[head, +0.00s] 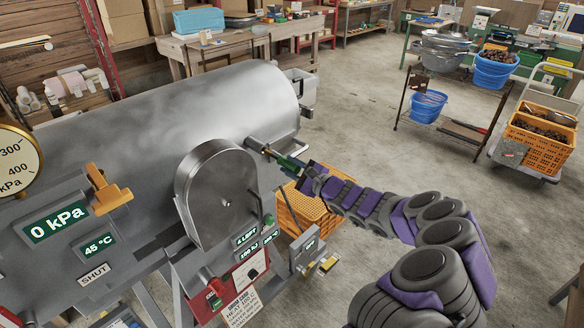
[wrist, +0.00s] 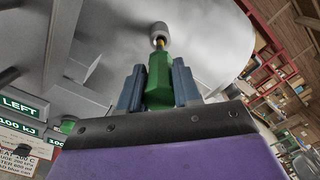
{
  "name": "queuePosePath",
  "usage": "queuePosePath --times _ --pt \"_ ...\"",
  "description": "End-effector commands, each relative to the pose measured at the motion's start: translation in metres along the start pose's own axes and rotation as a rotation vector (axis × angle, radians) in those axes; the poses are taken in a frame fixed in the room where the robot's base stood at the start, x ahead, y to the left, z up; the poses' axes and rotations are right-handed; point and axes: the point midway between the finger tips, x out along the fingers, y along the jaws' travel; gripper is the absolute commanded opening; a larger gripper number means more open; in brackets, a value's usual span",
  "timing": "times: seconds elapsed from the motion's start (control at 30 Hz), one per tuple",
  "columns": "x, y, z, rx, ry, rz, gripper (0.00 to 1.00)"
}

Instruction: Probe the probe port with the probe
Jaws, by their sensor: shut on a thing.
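The probe has a green handle (wrist: 159,85) and a thin brass-coloured tip (wrist: 159,43). My gripper (wrist: 159,68) is shut on the handle, one dark blue finger on each side. The probe port (wrist: 159,30) is a short grey cylinder on the steel vessel. In the wrist view the tip meets the port's mouth, in line with it; I cannot tell how far inside it is. In the head view my gripper (head: 291,163) is at the vessel's right end, by the grey port stub (head: 256,145). The green handle is partly hidden there by the fingers.
The large steel vessel (head: 180,105) carries a round door (head: 218,195) and panels reading 0 kPa, 45 °C and SHUT. An orange crate (head: 305,212) sits below my gripper. A rack with blue tubs (head: 428,105) and a loaded cart (head: 540,140) stand right. The floor between is clear.

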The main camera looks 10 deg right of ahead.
Motion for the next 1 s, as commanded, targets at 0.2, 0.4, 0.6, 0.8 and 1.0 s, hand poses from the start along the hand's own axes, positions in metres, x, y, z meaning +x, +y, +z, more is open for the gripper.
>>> queuePosePath --times 0.2,0.4,0.6,0.8,1.0 --pt "0.001 0.000 0.000 -0.001 0.000 0.000 0.00" --pt "0.005 0.000 0.000 -0.001 0.001 0.000 0.00" --pt "0.010 0.000 0.000 0.000 0.000 0.001 0.00" --pt "0.014 0.000 0.000 0.000 0.000 0.001 0.00" --pt "0.019 0.000 0.000 0.000 0.000 0.001 0.00"
